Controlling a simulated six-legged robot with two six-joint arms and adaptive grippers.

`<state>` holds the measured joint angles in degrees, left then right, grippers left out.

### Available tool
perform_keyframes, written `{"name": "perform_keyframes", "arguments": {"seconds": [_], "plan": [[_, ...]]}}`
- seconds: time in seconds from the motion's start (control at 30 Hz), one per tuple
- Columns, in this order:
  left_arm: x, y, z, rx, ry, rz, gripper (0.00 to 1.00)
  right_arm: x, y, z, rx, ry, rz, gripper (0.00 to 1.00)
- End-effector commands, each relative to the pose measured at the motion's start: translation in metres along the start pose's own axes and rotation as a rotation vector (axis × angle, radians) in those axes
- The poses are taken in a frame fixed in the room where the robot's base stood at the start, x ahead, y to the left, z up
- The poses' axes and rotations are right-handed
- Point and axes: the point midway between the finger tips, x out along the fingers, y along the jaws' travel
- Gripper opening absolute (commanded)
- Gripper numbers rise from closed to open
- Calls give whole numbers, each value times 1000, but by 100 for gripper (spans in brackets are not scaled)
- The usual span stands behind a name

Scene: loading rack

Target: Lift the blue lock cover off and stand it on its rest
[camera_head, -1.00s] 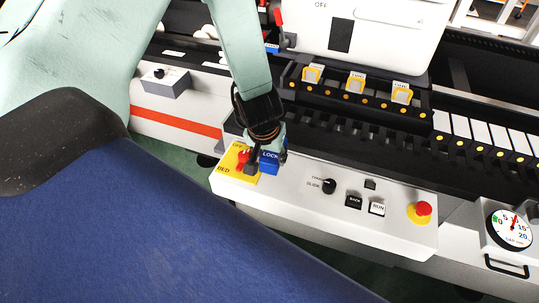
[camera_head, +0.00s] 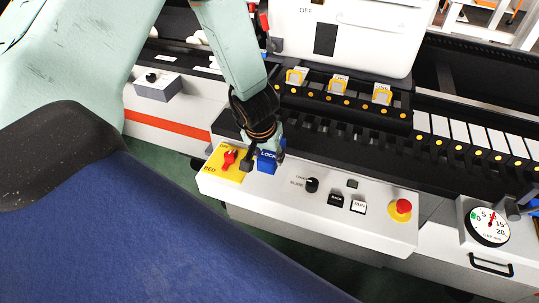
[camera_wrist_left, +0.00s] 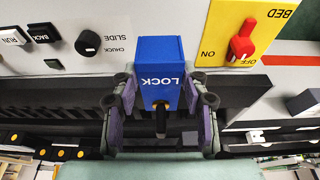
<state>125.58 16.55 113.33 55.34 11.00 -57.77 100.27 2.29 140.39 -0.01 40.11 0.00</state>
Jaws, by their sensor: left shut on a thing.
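The blue lock cover (camera_head: 267,162), lettered LOCK, is at the left part of the white control panel, to the right of the yellow BED plate (camera_head: 226,163). My left gripper (camera_head: 259,163) reaches down from above and is shut on the cover. In the left wrist view the cover (camera_wrist_left: 158,58) sits between the two fingers of the gripper (camera_wrist_left: 163,98), with its lettering upside down. A dark stub (camera_wrist_left: 160,122) shows at its lettered side. I cannot tell whether the cover is clear of the panel. My right gripper does not show. I cannot make out the rest.
A red switch (camera_head: 229,160) stands on the yellow plate close to the cover. The black knob (camera_head: 312,185), BACK and RUN buttons (camera_head: 336,200) and red stop button (camera_head: 403,206) lie to the right. The dark slotted rack (camera_head: 330,135) runs behind. A gauge (camera_head: 487,226) stands far right.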

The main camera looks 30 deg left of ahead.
Motion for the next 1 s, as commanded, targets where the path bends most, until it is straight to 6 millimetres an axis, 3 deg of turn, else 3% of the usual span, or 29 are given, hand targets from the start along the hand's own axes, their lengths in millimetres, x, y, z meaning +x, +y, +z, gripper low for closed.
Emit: {"name": "perform_keyframes", "arguments": {"seconds": [0.2, 1.0], "plan": [[-1, -1, -1, 1, 1, -1, 7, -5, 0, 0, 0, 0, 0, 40], [48, 0, 14, 2, 2, 0, 7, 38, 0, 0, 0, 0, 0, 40]]}}
